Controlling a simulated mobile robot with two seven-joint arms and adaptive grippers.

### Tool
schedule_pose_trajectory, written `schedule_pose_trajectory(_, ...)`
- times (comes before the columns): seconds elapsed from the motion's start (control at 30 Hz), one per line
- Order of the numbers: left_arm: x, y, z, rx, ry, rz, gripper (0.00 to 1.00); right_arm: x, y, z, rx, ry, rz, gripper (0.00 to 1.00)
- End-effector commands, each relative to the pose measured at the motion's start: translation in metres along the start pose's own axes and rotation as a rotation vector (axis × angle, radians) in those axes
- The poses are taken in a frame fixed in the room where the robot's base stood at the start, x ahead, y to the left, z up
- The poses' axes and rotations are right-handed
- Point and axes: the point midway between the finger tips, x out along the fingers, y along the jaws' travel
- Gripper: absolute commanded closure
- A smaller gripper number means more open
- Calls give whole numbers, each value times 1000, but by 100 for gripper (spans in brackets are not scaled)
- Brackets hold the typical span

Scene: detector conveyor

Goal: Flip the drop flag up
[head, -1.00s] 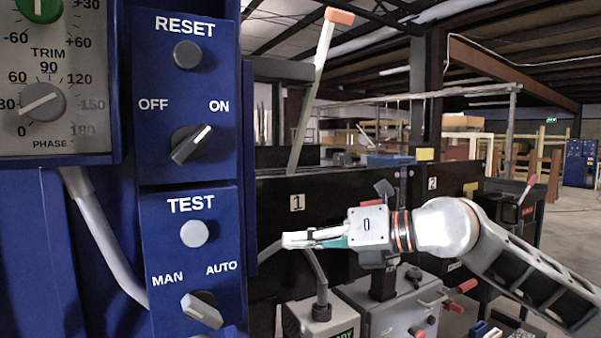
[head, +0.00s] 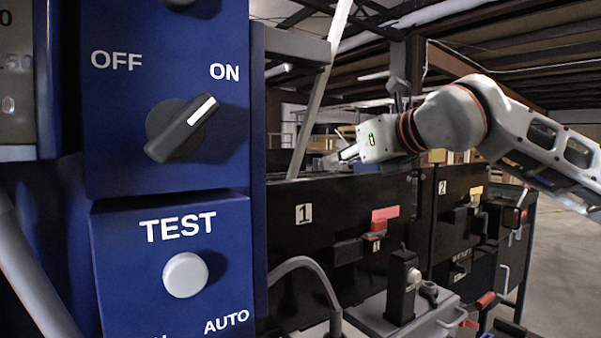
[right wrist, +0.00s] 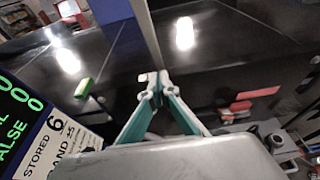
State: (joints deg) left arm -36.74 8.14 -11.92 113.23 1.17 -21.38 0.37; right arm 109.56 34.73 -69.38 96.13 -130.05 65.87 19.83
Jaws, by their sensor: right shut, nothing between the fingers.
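A red flag-like plate (head: 385,213) sits on the black front panel, right of the label 1. Red pieces also show right of the fingers in the right wrist view (right wrist: 258,93). A tall pale pole (head: 325,80) stands tilted behind the panel, its top out of view. I cannot tell for sure which of these is the drop flag. My right gripper (head: 340,158) is shut and empty, near the panel's top edge, just right of the pole. Its fingertips (right wrist: 152,85) meet in the wrist view, the pole rising beyond them. My left gripper is out of view.
A blue control box (head: 170,100) with an ON/OFF knob (head: 180,128) and white TEST button (head: 185,275) fills the left. A grey box with handles (head: 450,315) stands below the panel. Open floor (head: 560,270) lies at the right.

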Motion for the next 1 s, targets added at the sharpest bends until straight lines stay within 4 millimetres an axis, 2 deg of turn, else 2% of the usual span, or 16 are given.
schedule_pose_trajectory(0.33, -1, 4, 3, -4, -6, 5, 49, 1, 0, 0, 0, 0, 0, 100)
schedule_pose_trajectory(0.47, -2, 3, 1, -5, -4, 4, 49, 10, 0, 0, 1, 1, 0, 100)
schedule_pose_trajectory(0.8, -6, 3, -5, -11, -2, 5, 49, 66, 1, 2, 1, 0, 0, 100)
schedule_pose_trajectory(1.0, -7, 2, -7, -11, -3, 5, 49, 91, 0, 1, 1, 0, 0, 100)
